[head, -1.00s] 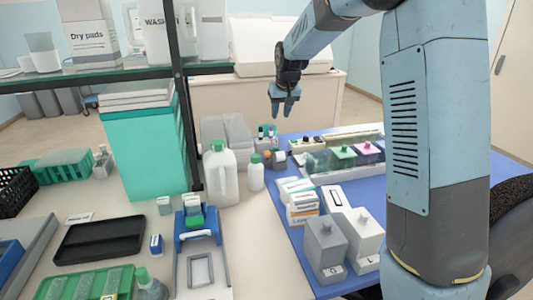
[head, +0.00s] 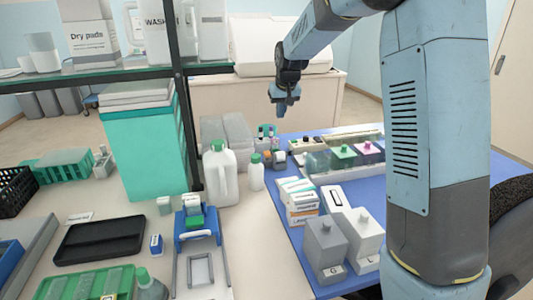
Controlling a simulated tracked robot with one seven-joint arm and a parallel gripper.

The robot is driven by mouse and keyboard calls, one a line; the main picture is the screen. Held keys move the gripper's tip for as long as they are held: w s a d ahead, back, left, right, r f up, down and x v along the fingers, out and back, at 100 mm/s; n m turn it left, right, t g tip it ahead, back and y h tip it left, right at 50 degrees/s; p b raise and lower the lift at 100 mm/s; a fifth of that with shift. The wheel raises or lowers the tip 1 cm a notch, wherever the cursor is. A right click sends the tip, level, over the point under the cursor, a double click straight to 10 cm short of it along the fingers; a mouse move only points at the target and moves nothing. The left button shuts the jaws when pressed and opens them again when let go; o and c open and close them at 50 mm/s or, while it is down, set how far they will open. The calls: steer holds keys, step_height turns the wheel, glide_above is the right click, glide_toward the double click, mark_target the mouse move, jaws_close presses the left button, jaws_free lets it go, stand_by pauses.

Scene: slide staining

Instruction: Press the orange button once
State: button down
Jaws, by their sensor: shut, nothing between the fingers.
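My gripper (head: 283,108) hangs from my arm in the upper middle of the head view, fingers pointing down and closed together with nothing between them. It shows above and behind the bottles, apart from everything on the bench. A long pale panel-like strip (head: 342,137) with small dark and coloured spots lies at the back of the blue mat (head: 292,228), to the right of and lower in the picture than my gripper. I cannot clearly make out an orange button on it; it is too small to tell.
A row of clear staining jars with green (head: 344,151) and pink (head: 369,148) lids stands before the strip. A white jug (head: 220,174), a green-capped bottle (head: 256,173) and small bottles stand left of it. Grey blocks (head: 325,245) sit at the front. A shelf post (head: 184,110) rises at left.

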stand_by(0.7)
steer(key=s+d+r+m, duration=0.1)
steer(key=s+d+r, duration=0.25)
steer(key=s, duration=0.65)
steer(key=s+d+r, duration=0.3)
steer(key=s+d, duration=0.1)
steer(key=s, duration=0.7)
steer(key=s+d+r+m, duration=0.1)
steer(key=s+d+r, duration=0.2)
steer(key=s, duration=0.7)
steer(key=s+d+f+t, duration=0.1)
steer(key=s+d+f, duration=0.1)
steer(key=s, duration=0.9)
steer(key=shift+s+f+h, duration=0.4)
steer(key=shift+f, duration=0.2)
